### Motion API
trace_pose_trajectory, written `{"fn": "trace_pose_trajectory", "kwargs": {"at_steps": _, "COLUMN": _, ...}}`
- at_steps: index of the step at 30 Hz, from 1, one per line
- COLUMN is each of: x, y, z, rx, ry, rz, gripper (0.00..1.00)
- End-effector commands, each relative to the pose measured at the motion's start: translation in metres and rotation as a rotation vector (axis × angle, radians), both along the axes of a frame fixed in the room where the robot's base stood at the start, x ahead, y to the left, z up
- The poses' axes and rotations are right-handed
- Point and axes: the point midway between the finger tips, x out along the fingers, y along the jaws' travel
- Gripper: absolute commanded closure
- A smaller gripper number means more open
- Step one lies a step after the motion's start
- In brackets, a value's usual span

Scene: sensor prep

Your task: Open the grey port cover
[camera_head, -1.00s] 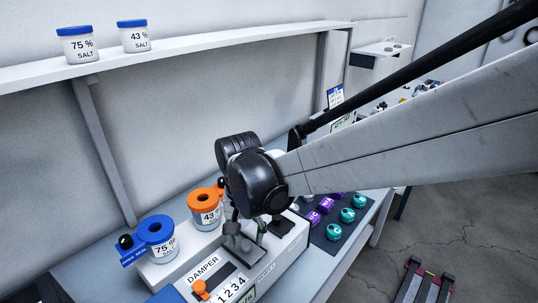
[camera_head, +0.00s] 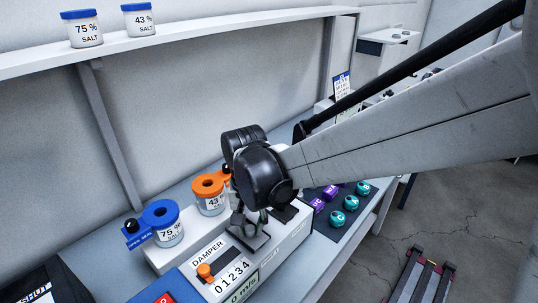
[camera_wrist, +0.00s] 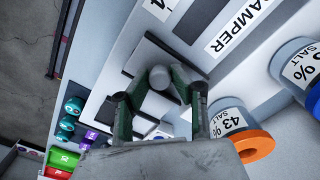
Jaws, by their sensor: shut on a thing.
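The grey port cover (camera_head: 258,241) is a small square plate on the top of the white damper unit (camera_head: 222,264). In the wrist view the cover (camera_wrist: 148,55) has a rounded grey knob (camera_wrist: 160,76) and dark strips along some of its edges. My gripper (camera_head: 249,226) points down over the cover. In the wrist view my gripper (camera_wrist: 160,88) has its two fingers on either side of the knob, shut on it. The cover looks to lie flat on the unit. The fingers and wrist hide part of it.
An orange-lidded 43 % salt jar (camera_head: 209,194) and a blue-lidded 75 % jar (camera_head: 162,223) stand close on the left. The orange damper slider (camera_head: 204,271) is in front. Teal and purple pieces (camera_head: 351,203) lie on a dark mat to the right.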

Motion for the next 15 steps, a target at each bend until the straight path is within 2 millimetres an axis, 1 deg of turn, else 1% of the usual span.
{"fn": "trace_pose_trajectory", "kwargs": {"at_steps": 5, "x": 0.003, "y": 0.004, "z": -0.001, "rx": 0.000, "ry": 0.000, "rz": 0.000, "gripper": 1.00}}
{"fn": "trace_pose_trajectory", "kwargs": {"at_steps": 8, "x": 0.012, "y": 0.015, "z": -0.002, "rx": 0.000, "ry": 0.000, "rz": 0.001, "gripper": 1.00}}
{"fn": "trace_pose_trajectory", "kwargs": {"at_steps": 12, "x": 0.027, "y": 0.036, "z": -0.002, "rx": 0.000, "ry": 0.000, "rz": 0.002, "gripper": 1.00}}
{"fn": "trace_pose_trajectory", "kwargs": {"at_steps": 15, "x": 0.033, "y": 0.043, "z": -0.001, "rx": 0.000, "ry": 0.000, "rz": 0.001, "gripper": 1.00}}
